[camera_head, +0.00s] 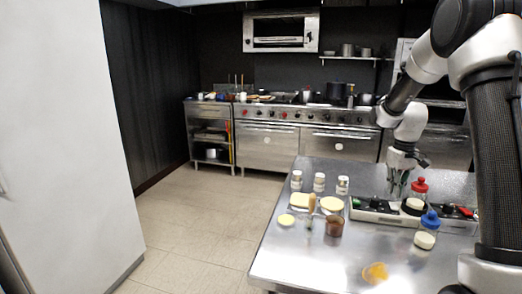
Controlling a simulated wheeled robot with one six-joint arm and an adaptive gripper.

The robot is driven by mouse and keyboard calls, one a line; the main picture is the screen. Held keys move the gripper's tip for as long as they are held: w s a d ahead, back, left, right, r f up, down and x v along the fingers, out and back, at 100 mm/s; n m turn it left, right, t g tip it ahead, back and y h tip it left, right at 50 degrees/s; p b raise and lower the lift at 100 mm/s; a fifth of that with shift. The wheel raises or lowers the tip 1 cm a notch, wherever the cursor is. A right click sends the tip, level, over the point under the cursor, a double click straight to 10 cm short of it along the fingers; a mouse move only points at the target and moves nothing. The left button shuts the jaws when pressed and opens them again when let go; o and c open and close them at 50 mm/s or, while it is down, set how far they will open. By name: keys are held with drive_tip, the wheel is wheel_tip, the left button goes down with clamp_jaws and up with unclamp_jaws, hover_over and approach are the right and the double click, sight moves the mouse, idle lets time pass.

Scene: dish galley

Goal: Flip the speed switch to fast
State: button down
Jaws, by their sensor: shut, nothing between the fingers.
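A long pale control box (388,215) with dark and coloured controls stands on the steel table. A green control (357,202) shows at its left end and a red one (466,212) at its right. The controls are too small to tell which is the speed switch or how it is set. My gripper (396,194) points down, shut and empty, at the middle of the box near its back edge. I cannot tell whether it touches the box.
A blue-capped bottle (427,232) stands in front of the box. Several small jars (319,182), a tray with pale food, a brown jar (334,226) and an orange item (375,272) are on the steel table (300,262). The table's front middle is mostly clear.

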drive_tip(key=shift+f, duration=1.25)
idle(0.9)
wheel_tip(320, 180, up, 7)
idle(0.8)
